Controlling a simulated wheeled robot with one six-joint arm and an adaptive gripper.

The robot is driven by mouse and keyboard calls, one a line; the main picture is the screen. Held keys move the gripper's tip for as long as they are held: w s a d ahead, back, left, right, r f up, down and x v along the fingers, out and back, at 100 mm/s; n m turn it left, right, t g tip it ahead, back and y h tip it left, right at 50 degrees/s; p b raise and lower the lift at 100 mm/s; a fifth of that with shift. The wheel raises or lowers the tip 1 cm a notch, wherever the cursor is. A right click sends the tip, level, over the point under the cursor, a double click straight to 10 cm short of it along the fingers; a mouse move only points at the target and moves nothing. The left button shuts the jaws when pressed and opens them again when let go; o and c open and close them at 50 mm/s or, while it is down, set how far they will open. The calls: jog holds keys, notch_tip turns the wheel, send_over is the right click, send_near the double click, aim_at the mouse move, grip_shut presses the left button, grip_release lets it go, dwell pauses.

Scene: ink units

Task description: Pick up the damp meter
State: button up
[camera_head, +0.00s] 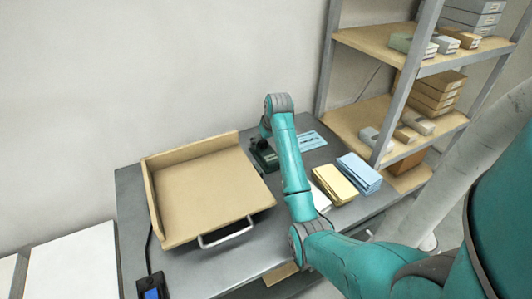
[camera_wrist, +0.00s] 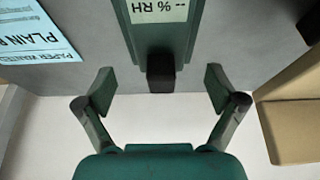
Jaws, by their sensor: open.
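The damp meter is a dark green device with a pale display reading "-- % RH" (camera_wrist: 158,11) and a black end piece. In the wrist view it lies at the top centre, on the grey table. My gripper (camera_wrist: 160,90) is open and empty, its two fingers apart to the left and right of the meter's black end. I see no contact between fingers and meter. In the head view the damp meter (camera_head: 266,158) is a small dark shape beneath my wrist, partly hidden by my arm.
A tan tray (camera_head: 215,185) with a metal handle stands left of the meter. A pale blue printed sheet (camera_head: 310,141) lies to its right. Yellow (camera_head: 335,184) and blue (camera_head: 359,173) stacks lie nearer the shelving (camera_head: 385,45).

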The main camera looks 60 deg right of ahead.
aim_at(265, 144)
jog(key=shift+x, duration=1.6)
jog(key=shift+a, duration=0.1)
jog(key=c, duration=1.4)
jog(key=shift+r, duration=0.1)
